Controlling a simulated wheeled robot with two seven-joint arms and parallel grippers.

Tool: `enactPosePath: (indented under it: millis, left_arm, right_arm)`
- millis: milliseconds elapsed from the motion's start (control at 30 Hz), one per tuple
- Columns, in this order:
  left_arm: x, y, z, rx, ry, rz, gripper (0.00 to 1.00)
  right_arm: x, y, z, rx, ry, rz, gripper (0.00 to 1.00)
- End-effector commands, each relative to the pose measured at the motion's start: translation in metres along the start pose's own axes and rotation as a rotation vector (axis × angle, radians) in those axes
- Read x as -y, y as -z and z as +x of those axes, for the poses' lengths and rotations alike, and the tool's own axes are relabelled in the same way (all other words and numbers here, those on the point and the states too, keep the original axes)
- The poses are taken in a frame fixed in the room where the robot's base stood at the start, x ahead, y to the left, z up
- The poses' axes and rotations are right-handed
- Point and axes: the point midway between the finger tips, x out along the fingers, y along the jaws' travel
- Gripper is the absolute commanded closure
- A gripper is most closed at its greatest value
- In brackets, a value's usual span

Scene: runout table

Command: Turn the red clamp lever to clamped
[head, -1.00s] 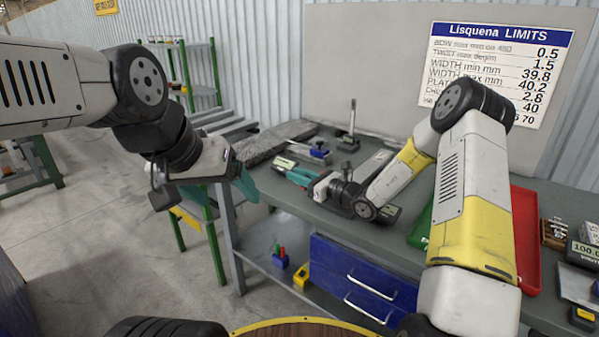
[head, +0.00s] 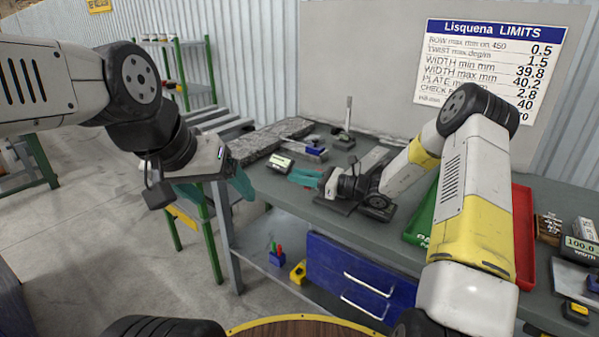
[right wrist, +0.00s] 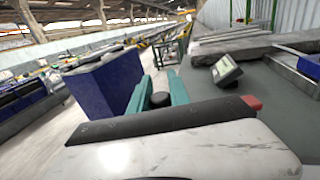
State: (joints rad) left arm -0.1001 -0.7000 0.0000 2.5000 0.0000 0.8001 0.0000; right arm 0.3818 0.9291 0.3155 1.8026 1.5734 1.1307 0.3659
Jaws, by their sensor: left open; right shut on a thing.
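My right gripper (head: 304,177), with teal fingers, is low over the bench top. In the right wrist view its fingers (right wrist: 161,97) are shut on a dark round knob (right wrist: 160,99). I cannot tell whether that knob belongs to the red clamp lever, as my wrist hides much of it. A small red piece (right wrist: 252,102) shows beside the dark edge of my gripper in the right wrist view; I cannot tell what it belongs to. My left gripper (head: 243,183) is open and empty, in the air off the bench's left end.
A display gauge (head: 280,162) lies left of my right gripper. Behind are a grey slab (head: 268,142), a blue-topped fixture (head: 315,149) and an upright post (head: 348,115). Green (head: 420,215) and red trays (head: 522,235) lie right. Blue drawers (head: 350,283) are under the bench.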

Motion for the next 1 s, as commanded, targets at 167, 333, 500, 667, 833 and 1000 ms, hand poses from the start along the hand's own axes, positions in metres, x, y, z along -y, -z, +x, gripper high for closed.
enactPosePath:
  millis: [167, 333, 500, 667, 833, 1000]
  left_arm:
    - [0.000, 0.000, 0.000, 0.000, 0.000, 0.000, 0.20]
    - [0.000, 0.000, 0.000, 0.000, 0.000, 0.000, 0.20]
    - [0.000, 0.000, 0.000, 0.000, 0.000, 0.000, 0.20]
    - [0.000, 0.000, 0.000, 0.000, 0.000, 0.000, 0.20]
    - [0.000, 0.000, 0.000, 0.000, 0.000, 0.000, 0.20]
    - [0.000, 0.000, 0.000, 0.000, 0.000, 0.000, 0.20]
  right_arm:
    - [0.001, -0.001, 0.000, 0.001, 0.003, -0.002, 0.55]
    - [0.001, 0.000, 0.000, 0.000, 0.002, -0.001, 0.55]
    - [0.001, 0.000, -0.003, 0.000, 0.003, 0.000, 0.55]
    - [0.002, 0.000, -0.024, -0.001, 0.006, 0.000, 0.55]
    - [0.001, 0.000, -0.054, -0.001, 0.005, 0.000, 0.55]
    - [0.001, 0.000, -0.073, 0.000, 0.004, 0.000, 0.55]
